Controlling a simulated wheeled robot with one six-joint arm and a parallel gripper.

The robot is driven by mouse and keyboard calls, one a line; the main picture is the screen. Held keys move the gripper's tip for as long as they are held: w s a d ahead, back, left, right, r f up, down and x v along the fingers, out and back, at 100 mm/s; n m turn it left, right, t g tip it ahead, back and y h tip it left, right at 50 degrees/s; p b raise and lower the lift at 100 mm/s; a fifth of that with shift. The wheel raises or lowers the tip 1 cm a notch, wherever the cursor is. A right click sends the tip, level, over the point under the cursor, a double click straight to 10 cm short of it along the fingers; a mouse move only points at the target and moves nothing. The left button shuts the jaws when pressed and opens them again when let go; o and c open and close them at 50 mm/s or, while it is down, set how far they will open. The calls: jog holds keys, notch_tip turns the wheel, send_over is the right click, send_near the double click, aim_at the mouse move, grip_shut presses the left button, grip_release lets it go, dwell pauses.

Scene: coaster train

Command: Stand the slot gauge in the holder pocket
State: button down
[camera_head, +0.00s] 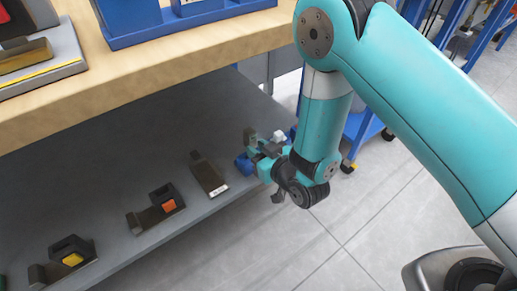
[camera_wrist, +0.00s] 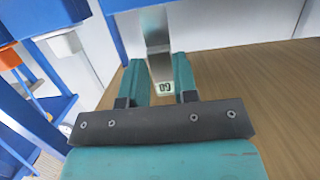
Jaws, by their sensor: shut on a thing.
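My gripper (camera_wrist: 160,85) is shut on a flat grey metal strip, which I take to be the slot gauge (camera_wrist: 156,38). The strip runs up and away from between the two teal fingers and has a pale numbered label at its near end. In the head view my gripper (camera_head: 257,152) is small, at the right end of the grey lower shelf, beside a blue part. A grey piece (camera_head: 250,137) sticks up at its fingers, likely the gauge. I cannot pick out the holder pocket for certain in either view.
The grey shelf (camera_head: 110,180) bears a dark plate with a white label (camera_head: 208,174) and dark pieces with orange (camera_head: 160,207) and yellow (camera_head: 68,258) blocks. Above is a wooden bench top (camera_head: 120,78) with a blue holder (camera_head: 150,22). Tiled floor lies clear in front.

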jog(key=shift+f+b, duration=1.05)
jog(key=shift+f, duration=0.3)
jog(key=shift+r, duration=0.1)
jog(key=c, duration=0.8)
grip_release()
